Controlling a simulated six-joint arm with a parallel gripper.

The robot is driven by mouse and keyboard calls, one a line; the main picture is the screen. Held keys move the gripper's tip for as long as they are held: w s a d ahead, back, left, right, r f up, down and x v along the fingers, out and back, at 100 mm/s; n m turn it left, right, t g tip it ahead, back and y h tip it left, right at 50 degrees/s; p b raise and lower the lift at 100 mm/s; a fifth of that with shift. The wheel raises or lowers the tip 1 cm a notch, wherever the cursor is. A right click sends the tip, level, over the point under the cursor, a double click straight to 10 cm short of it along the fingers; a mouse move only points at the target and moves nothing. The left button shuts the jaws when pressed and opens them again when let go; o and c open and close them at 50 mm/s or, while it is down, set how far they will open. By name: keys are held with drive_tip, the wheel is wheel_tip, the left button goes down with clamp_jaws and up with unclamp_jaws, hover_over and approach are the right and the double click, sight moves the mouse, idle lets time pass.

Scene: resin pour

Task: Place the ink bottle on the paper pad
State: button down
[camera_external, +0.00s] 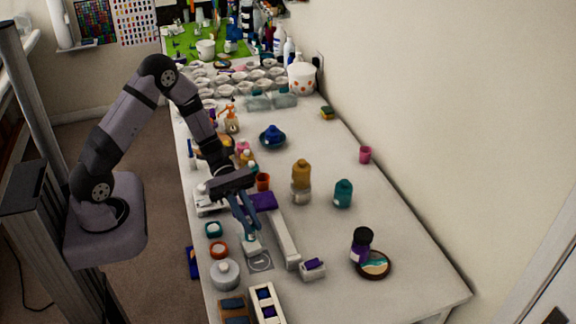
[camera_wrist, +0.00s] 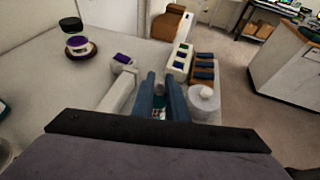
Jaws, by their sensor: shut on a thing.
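My gripper (camera_external: 246,228) points down near the front left of the table and is shut on a small pale bottle (camera_external: 252,246), which I take to be the ink bottle. In the wrist view my gripper's blue fingers (camera_wrist: 161,82) flank it and hide most of it. A flat grey pad with a round mark (camera_external: 261,263), apparently the paper pad, lies just in front of the bottle in the external view. The bottle overlaps the pad's far edge in the picture. I cannot tell whether it touches the pad or hangs above it.
A long white block (camera_external: 284,240) lies close to the right of the bottle. A white round jar (camera_external: 225,274) and an orange-rimmed jar (camera_external: 219,250) stand to its left. Trays (camera_external: 264,294) lie in front.

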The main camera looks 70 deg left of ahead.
drive_tip(key=shift+f, duration=1.2)
drive_tip(key=shift+f, duration=0.1)
drive_tip(key=c, duration=1.7)
unclamp_jaws()
drive_tip(key=shift+c, duration=0.2)
